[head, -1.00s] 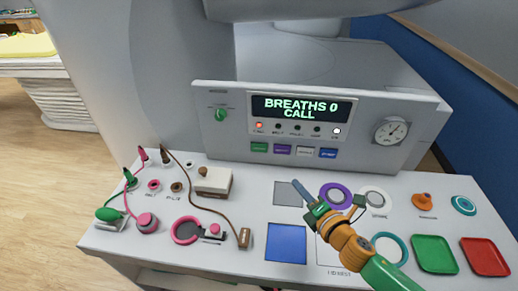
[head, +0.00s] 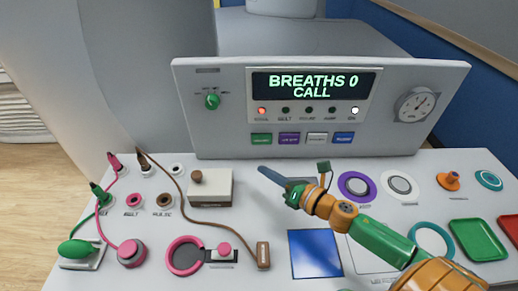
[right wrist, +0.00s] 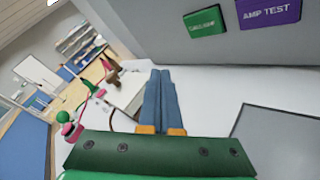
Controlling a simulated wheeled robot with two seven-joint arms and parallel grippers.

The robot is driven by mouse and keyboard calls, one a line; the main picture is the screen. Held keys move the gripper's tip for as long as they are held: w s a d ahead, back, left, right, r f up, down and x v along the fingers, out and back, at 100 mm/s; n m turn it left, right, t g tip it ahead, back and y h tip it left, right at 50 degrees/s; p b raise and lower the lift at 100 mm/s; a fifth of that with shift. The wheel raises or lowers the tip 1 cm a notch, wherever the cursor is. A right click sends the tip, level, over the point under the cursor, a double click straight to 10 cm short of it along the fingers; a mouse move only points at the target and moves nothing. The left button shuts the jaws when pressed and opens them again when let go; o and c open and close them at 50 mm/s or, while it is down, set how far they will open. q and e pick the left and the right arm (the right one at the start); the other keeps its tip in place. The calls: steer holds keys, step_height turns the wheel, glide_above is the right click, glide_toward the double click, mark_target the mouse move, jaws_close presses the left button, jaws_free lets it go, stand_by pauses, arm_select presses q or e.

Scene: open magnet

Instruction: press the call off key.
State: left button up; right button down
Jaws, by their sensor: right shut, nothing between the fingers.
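The call off key is the green key (head: 262,139) at the left end of a row of keys on the upright console face, under the display (head: 313,85). The display reads "BREATHS 0 CALL", and a red lamp (head: 262,110) glows above the key. In the right wrist view the green key (right wrist: 204,21) is at the top, right of the fingertips. My right gripper (head: 266,172) is shut and empty, its blue fingers pointing toward the console just below the green key, apart from it. The fingers also show in the right wrist view (right wrist: 160,85). My left gripper is out of view.
Purple (head: 290,139), white (head: 317,139) and blue (head: 343,138) keys sit right of the green key. A white box with a brown knob (head: 210,187) stands left of my fingers. A brown cable (head: 205,222) and several knobs and pads cover the desk.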

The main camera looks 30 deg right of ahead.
steer(key=shift+w+f, duration=0.1)
steer(key=shift+w, duration=0.25)
steer(key=b, duration=0.2)
glide_toward(254, 141)
steer(key=w+a, duration=0.1)
steer(key=w+a+f, duration=0.1)
steer(key=shift+w+a, duration=0.4)
steer(key=shift+w+d+r, duration=0.1)
steer(key=shift+w+d, duration=0.3)
steer(key=shift+w, duration=0.2)
stand_by(1.1)
steer(key=shift+w+d+b, duration=0.15)
steer(key=shift+w+b, duration=0.2)
steer(key=shift+w, duration=0.05)
